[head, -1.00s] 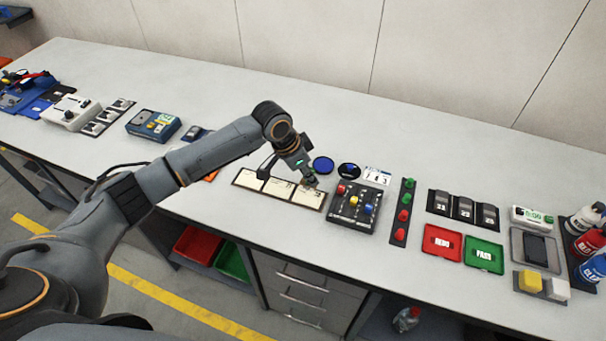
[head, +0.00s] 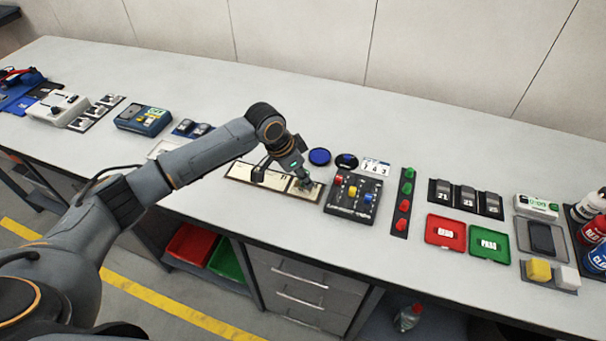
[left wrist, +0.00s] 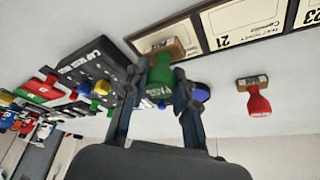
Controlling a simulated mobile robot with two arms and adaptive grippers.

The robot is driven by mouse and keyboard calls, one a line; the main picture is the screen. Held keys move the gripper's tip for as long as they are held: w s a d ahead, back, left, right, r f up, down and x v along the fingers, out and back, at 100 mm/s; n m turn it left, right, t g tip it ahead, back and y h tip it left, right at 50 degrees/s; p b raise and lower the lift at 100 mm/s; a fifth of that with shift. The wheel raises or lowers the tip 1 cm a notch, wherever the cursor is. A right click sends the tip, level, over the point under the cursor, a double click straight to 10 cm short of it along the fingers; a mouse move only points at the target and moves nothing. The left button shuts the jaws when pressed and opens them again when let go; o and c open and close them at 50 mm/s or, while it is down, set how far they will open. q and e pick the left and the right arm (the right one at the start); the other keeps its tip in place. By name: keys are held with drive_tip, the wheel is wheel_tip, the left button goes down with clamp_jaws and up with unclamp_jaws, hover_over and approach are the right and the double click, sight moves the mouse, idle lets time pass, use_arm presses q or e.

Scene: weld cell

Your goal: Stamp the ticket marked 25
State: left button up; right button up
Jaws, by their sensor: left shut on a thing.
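My left gripper (head: 303,188) is shut on a green-handled stamp (left wrist: 160,80) with a wooden base (left wrist: 165,50). It holds the stamp over the ticket at the right end of the framed ticket strip (head: 240,172) in the head view. In the left wrist view this end ticket (left wrist: 150,42) is at the left, its number hidden by the stamp. I cannot tell whether the base touches it. Beside it are the ticket marked 21 (left wrist: 240,25) and the ticket marked 23 (left wrist: 308,16). A red-handled stamp (left wrist: 258,103) stands apart. My right gripper is out of view.
A blue round pad (head: 320,157) and a dark round pad (head: 346,161) lie behind the strip. A panel with coloured knobs (head: 352,197) is close on the right. Further right are a red tray (head: 431,238) and a green tray (head: 478,253). The bench behind is clear.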

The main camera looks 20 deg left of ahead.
use_arm(q)
drive_tip(key=shift+f, duration=0.65)
idle(1.0)
wheel_tip(320, 180, up, 7)
drive_tip(key=p, duration=0.7)
drive_tip(key=shift+r, duration=0.15)
idle(0.3)
idle(0.5)
